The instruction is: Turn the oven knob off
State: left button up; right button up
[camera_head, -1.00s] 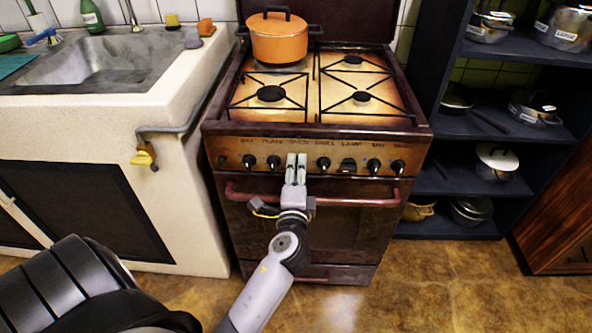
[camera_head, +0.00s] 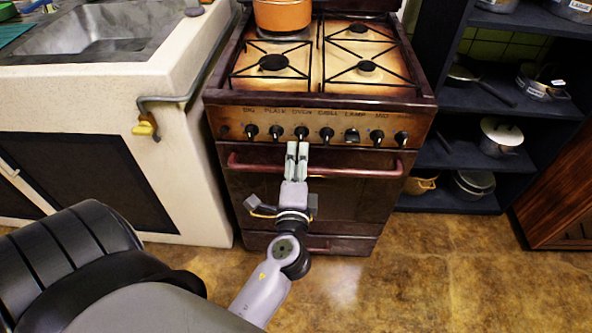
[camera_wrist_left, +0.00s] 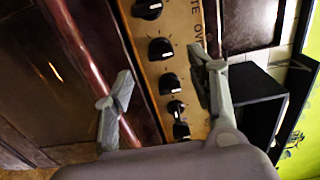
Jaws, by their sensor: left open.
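The oven knob (camera_head: 301,132) is black, on the brown front panel below the word OVEN, in a row of similar knobs. In the head view my left gripper (camera_head: 297,147) is just below it, in front of the panel and the red handle bar. The knob shows above the fingertips. In the left wrist view the two fingers are spread apart. A black knob (camera_wrist_left: 160,48) beside the OVEN lettering appears between the tips. I see no contact. The gripper is open and empty. The knob's pointer is too small to read. My right gripper is not in view.
The red handle bar (camera_head: 345,172) runs across the oven door below the knobs. Other knobs, such as the one to the right (camera_head: 326,135), stand close by. An orange pot (camera_head: 283,14) is on the hob. A dark shelf (camera_head: 475,155) with pots stands right of the cooker.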

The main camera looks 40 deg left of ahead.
pick_arm(q)
jog(key=shift+v, duration=2.4)
